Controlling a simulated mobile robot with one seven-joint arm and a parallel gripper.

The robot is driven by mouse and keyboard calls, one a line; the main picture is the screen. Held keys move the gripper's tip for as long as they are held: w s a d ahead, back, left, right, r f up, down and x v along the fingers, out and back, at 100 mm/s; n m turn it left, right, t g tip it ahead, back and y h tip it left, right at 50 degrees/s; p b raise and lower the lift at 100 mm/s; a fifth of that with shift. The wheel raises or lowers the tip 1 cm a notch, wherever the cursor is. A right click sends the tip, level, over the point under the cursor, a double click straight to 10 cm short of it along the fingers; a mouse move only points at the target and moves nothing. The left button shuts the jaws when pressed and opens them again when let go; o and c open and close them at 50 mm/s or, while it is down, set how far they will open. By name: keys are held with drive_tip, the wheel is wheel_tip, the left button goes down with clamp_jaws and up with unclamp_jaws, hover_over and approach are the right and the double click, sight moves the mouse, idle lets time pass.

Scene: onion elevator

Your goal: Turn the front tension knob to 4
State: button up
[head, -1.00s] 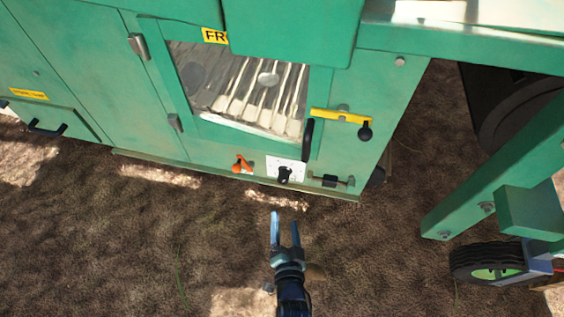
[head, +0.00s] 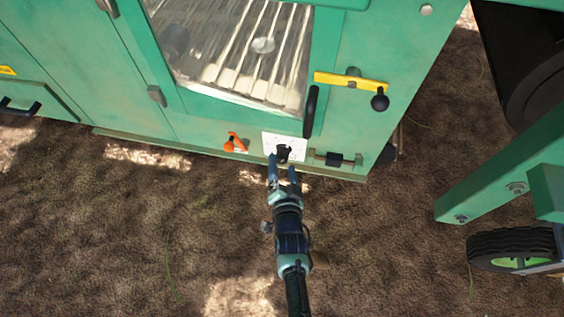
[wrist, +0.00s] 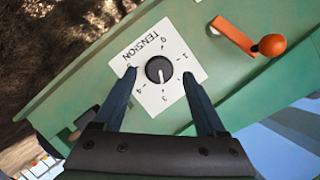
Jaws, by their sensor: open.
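The black tension knob (head: 284,152) sits on a white dial plate (head: 298,143) low on the green machine's front. In the wrist view the round knob (wrist: 159,69) shows with the plate (wrist: 152,42) marked TENSION around it. The numbers 0, 1, 3 and 4 are readable; 2 is not seen. A short pale mark on the knob points down the picture, roughly toward 3. My gripper (head: 283,163) is open, its tips close to the knob. In the wrist view the fingers (wrist: 160,76) stand either side of the knob, with gaps; touching the plate cannot be told.
An orange lever (head: 236,142) is left of the plate. A dark latch (head: 334,159) is to its right, and a yellow bar (head: 350,81) with a black knob is above. A green leg (head: 500,170) and wheel (head: 512,247) stand right. The brown ground in front is clear.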

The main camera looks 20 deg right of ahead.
sight(283, 162)
drive_tip(key=b+x, duration=0.3)
drive_tip(key=shift+w+d+f, duration=0.1)
drive_tip(key=shift+f, duration=0.05)
drive_tip(key=shift+w+d+b, duration=0.1)
drive_tip(key=shift+w+b, duration=0.25)
drive_tip(key=shift+b, duration=0.1)
clamp_jaws()
